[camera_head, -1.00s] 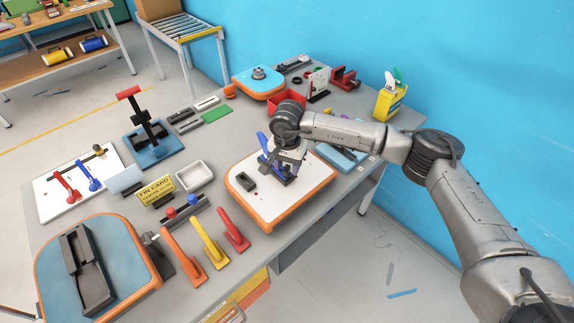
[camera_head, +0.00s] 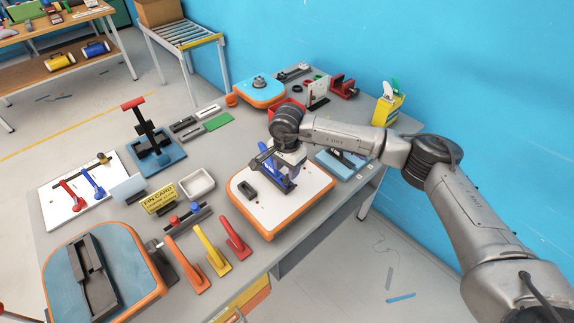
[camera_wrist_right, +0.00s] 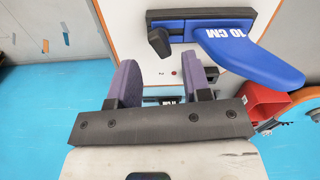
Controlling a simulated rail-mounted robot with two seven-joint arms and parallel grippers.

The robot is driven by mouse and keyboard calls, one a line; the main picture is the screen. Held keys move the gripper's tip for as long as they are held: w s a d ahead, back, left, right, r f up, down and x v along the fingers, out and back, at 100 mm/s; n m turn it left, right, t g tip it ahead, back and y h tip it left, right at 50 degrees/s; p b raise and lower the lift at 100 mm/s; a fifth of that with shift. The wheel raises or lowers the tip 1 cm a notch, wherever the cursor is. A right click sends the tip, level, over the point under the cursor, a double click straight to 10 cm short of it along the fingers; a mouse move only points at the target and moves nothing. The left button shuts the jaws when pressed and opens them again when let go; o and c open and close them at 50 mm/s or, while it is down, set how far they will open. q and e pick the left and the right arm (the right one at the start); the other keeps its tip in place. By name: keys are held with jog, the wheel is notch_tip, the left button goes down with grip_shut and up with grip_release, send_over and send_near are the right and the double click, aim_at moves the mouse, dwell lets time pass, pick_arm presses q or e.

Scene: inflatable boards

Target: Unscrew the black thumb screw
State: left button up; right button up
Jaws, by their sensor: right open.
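A blue fin marked "10 CM" (camera_wrist_right: 248,50) lies along the top right of the right wrist view, over a white board. A black knob (camera_wrist_right: 159,42), which looks like the thumb screw, sits at the left end of its blue base. In the head view the blue fin (camera_head: 265,151) stands on the orange-rimmed white board (camera_head: 300,208), partly hidden by my wrist. My right gripper (camera_wrist_right: 158,82) is open, its purple pads apart with nothing held between them. In that view the black knob is beyond the fingertips, apart from them. My left gripper is not in view.
A black block (camera_head: 250,191) lies on the board. Red, yellow and orange fins (camera_head: 211,250) stand in front, with a grey tray (camera_head: 197,184) to the left. A red bin (camera_head: 289,104) is behind my wrist, and a yellow box (camera_head: 389,109) stands at the back right.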

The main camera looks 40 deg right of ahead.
dwell(0.3)
jog(key=m+p, duration=0.1)
jog(key=m, duration=0.3)
jog(key=shift+m, duration=0.3)
jog(key=shift+m+p, duration=0.6)
jog(key=shift+m, duration=1.3)
